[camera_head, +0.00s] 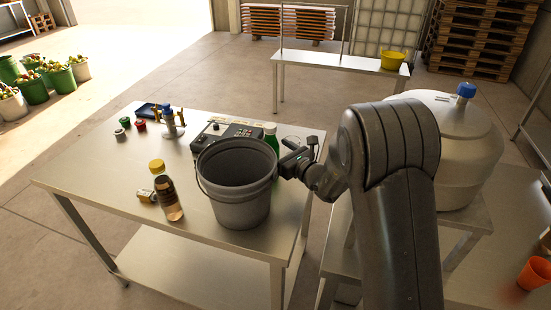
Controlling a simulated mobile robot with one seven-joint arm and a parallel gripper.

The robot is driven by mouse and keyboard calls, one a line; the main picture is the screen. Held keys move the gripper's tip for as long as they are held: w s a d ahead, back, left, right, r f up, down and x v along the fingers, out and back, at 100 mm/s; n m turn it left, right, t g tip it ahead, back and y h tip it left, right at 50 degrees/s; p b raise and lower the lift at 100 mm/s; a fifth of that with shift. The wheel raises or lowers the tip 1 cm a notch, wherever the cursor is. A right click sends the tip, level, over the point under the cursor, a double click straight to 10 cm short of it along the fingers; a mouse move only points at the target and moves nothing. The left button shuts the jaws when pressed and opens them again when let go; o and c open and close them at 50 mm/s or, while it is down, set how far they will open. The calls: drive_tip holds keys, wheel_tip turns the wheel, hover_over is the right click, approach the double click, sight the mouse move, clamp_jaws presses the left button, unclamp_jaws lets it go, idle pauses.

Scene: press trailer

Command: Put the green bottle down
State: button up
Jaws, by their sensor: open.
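The green bottle (272,141) with a pale cap stands upright on the metal table (110,185), near its right side. Its lower part is hidden behind the grey bucket and my gripper. My gripper (288,156) is open, just to the right of the bottle, with its fingers toward it. I cannot tell whether a finger touches the bottle.
The grey bucket (240,207) stands close in front of the bottle. A control box (217,134) is behind. A brown bottle with a yellow cap (166,191) stands left. A large tank (455,150) is at right. The table's front left is clear.

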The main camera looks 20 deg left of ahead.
drive_tip(key=shift+r, duration=1.4)
